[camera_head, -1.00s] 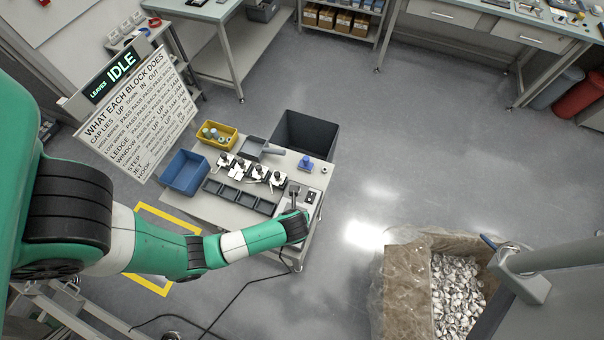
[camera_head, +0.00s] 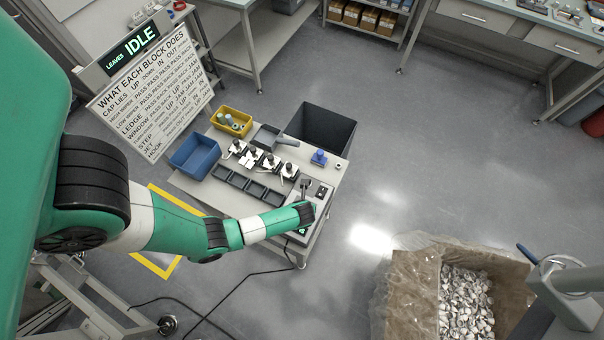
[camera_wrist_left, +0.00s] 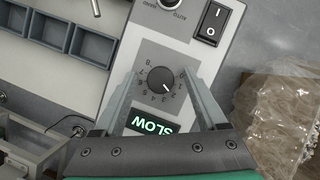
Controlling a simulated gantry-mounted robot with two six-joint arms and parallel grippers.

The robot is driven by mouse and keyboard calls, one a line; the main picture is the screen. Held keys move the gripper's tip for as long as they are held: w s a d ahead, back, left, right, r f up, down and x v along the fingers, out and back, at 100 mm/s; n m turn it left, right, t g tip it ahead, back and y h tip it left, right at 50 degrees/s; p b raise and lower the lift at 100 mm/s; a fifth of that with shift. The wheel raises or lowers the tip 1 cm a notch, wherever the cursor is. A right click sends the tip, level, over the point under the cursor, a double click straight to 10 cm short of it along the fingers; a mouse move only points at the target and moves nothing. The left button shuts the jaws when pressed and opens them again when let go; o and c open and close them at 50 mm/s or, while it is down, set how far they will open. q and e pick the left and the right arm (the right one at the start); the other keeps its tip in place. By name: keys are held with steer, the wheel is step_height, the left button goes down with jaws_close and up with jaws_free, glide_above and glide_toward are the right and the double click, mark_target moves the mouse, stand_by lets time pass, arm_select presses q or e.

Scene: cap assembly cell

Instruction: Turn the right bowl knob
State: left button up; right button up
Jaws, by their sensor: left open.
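A dark round knob (camera_wrist_left: 162,88) with a white pointer and a ring of numbers sits on a light control panel (camera_wrist_left: 105,105) in the left wrist view. A lit green display (camera_wrist_left: 152,123) below it reads SLOW, upside down. My left gripper (camera_wrist_left: 164,78) is open, with one finger on each side of the knob. Whether the fingers touch the panel I cannot tell. In the head view my left wrist (camera_head: 304,214) is over the front right of the cart and hides the knob. My right gripper is not in view.
The cart (camera_head: 195,186) carries a blue bin (camera_head: 194,155), a yellow bin (camera_head: 232,121) and several small blocks. A plastic-lined box (camera_head: 408,290) stands at right.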

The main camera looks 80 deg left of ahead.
arm_select(q)
jaws_close()
steer(key=shift+r, duration=0.1)
stand_by(0.3)
steer(key=m+t+p, duration=0.1)
steer(key=m+p, duration=0.1)
steer(key=p, duration=0.1)
steer(key=shift+r+m, duration=0.15)
steer(key=shift+m, duration=0.25)
steer(key=shift+m+t+h+p, duration=0.4)
steer(key=shift+m+p, duration=0.7)
steer(key=shift+m, duration=0.5)
steer(key=shift+f, duration=0.2)
